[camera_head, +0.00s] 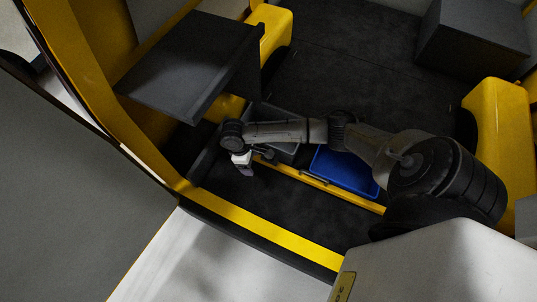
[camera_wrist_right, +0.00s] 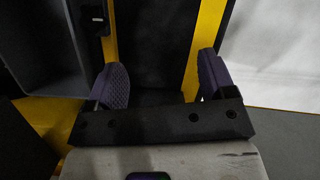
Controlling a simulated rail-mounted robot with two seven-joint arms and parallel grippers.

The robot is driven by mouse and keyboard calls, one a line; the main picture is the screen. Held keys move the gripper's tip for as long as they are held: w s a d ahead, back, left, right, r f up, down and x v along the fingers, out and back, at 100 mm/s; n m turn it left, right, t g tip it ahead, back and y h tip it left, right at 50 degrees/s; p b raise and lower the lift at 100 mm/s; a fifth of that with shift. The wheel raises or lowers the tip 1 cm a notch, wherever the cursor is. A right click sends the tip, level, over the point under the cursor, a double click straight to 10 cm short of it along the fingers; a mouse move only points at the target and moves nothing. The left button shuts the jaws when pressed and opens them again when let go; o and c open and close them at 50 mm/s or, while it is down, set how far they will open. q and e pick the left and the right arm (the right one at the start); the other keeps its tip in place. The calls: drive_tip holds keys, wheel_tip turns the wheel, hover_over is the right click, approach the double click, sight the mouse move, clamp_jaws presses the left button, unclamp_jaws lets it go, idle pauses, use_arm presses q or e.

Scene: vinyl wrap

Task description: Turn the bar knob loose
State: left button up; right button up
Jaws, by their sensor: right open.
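A yellow bar (camera_head: 320,184) crosses the dark floor of the van, in front of the bins. It also shows in the right wrist view (camera_wrist_right: 110,45), upper left. A small black block with a pale mark (camera_wrist_right: 96,18) sits at the bar there; I cannot tell if it is the bar knob. In the head view the knob is not clearly visible, and my arm covers part of that area. My right gripper (camera_head: 245,170) is near the left end of the bar. Its two purple-grey fingers (camera_wrist_right: 158,85) are apart, with nothing between them. My left gripper is not in view.
A blue bin (camera_head: 345,170) and a grey bin (camera_head: 283,152) stand behind the bar. A dark shelf panel (camera_head: 190,65) overhangs at upper left. The yellow door sill (camera_head: 265,238) runs along the front. Bare dark floor lies between bar and sill.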

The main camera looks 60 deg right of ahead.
drive_tip(key=w+d+f+m+g+b, duration=0.1)
drive_tip(key=w+d+m+b, duration=0.1)
drive_tip(key=d, duration=0.4)
drive_tip(key=w+d+f+m+b, duration=0.1)
drive_tip(key=w+d+b, duration=0.15)
drive_tip(key=d, duration=0.35)
drive_tip(key=b+x, duration=0.2)
drive_tip(key=x, duration=1)
drive_tip(key=shift+s, duration=0.2)
drive_tip(key=shift+s+f, duration=0.2)
drive_tip(key=shift+f, duration=0.2)
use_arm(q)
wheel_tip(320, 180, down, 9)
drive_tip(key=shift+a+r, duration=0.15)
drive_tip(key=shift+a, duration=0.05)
use_arm(e)
drive_tip(key=shift+f, duration=0.15)
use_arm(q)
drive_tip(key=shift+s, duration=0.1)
use_arm(e)
drive_tip(key=shift+a, duration=0.1)
drive_tip(key=shift+c, duration=0.2)
drive_tip(key=c, duration=0.8)
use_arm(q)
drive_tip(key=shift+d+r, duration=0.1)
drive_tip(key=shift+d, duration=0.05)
use_arm(e)
drive_tip(key=shift+c, duration=0.5)
